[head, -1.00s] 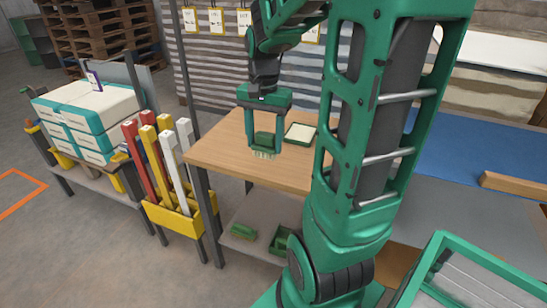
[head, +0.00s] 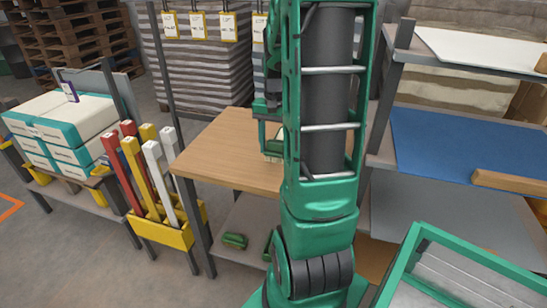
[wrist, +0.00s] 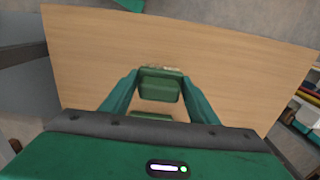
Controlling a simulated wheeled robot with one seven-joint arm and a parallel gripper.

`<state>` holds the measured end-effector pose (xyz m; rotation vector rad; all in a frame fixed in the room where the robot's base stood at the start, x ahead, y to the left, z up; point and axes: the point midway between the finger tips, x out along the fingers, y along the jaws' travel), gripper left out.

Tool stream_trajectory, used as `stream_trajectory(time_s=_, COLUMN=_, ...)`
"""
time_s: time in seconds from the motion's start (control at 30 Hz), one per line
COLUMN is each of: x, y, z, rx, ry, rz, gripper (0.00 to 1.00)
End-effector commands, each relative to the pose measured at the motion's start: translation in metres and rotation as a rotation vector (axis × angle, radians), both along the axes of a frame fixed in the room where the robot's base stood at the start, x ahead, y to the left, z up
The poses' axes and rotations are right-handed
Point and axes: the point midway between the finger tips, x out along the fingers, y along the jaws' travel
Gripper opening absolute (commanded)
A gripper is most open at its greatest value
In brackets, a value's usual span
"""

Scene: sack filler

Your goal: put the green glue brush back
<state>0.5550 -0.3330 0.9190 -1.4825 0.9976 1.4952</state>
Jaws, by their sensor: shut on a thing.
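My gripper (head: 270,138) is partly hidden behind my arm in the head view. It is shut on a green glue brush with pale bristles (head: 272,157), held over the wooden table top (head: 225,145). In the wrist view the brush's green body (wrist: 160,86) sits between the two fingers, bristles just showing at its far edge. Another green edge (wrist: 150,116) shows nearer the palm; I cannot tell what it is. Another green brush (head: 235,240) lies on the shelf below the table, beside a green tray (head: 267,245) mostly hidden by my arm.
A yellow bin (head: 165,232) with red, yellow and white bars stands left of the table. White and teal boxes (head: 60,125) are stacked farther left. On the right are a blue-topped shelf (head: 450,145) with a wooden bar (head: 510,184) and a green-framed box (head: 410,250).

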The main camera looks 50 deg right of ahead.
Motion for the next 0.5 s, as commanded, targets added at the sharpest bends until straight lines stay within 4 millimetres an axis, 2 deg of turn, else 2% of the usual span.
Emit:
stream_trajectory(time_s=0.13, x=-0.001, y=-0.005, z=-0.007, rx=0.001, ry=0.0, rz=0.002, gripper=0.22)
stream_trajectory(time_s=0.4, x=-0.001, y=-0.004, z=-0.04, rx=0.001, ry=0.0, rz=0.001, gripper=0.22)
stream_trajectory(time_s=0.5, x=-0.001, y=-0.004, z=-0.043, rx=0.0, ry=0.0, rz=0.001, gripper=0.22)
